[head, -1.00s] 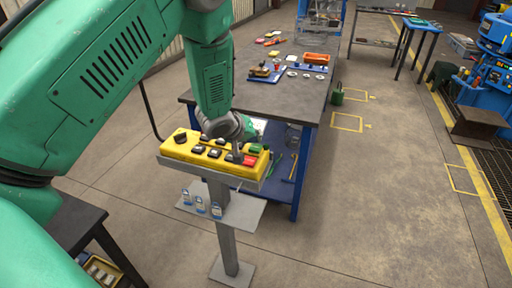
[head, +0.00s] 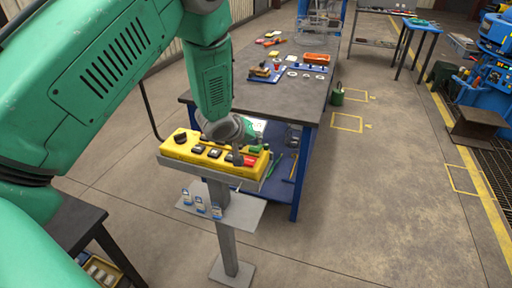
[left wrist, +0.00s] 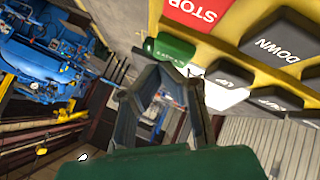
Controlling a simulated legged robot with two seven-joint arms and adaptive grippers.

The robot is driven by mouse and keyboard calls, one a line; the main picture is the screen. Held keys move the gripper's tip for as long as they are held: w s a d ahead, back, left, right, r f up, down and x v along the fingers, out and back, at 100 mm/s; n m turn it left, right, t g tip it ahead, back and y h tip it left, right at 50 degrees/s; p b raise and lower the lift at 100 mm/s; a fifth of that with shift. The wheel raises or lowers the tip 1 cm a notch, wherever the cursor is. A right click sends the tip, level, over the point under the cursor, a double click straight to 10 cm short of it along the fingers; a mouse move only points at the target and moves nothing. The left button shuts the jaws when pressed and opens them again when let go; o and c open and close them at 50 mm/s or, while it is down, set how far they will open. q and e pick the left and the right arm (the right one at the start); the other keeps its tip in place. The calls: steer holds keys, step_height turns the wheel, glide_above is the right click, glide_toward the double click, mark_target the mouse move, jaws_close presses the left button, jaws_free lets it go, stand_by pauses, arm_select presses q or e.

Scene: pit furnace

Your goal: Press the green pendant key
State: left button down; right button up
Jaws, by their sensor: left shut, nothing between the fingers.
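The yellow pendant (head: 185,152) lies on a grey stand, with a row of dark keys, a red STOP key (head: 249,160) and the green key (head: 255,149) at its right end. In the left wrist view the green key (left wrist: 170,48) is just beyond the fingertips of my left gripper (left wrist: 160,70), beside the red STOP key (left wrist: 197,12). The fingers are shut and empty. I cannot tell whether they touch a key. My right gripper is not in view.
A dark-topped workbench (head: 240,85) with blue legs stands right behind the pendant, with tools and small parts on it. A small grey shelf (head: 240,212) with padlock-like items is on the stand below. Open floor lies to the right.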

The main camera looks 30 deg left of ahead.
mark_target(255, 147)
arm_select(q)
steer(key=shift+f, duration=0.45)
stand_by(0.3)
steer(key=shift+r, duration=0.15)
steer(key=shift+r+p, duration=0.7)
steer(key=shift+r, duration=0.1)
step_height(255, 147, up, 5)
steer(key=p, duration=0.4)
stand_by(0.4)
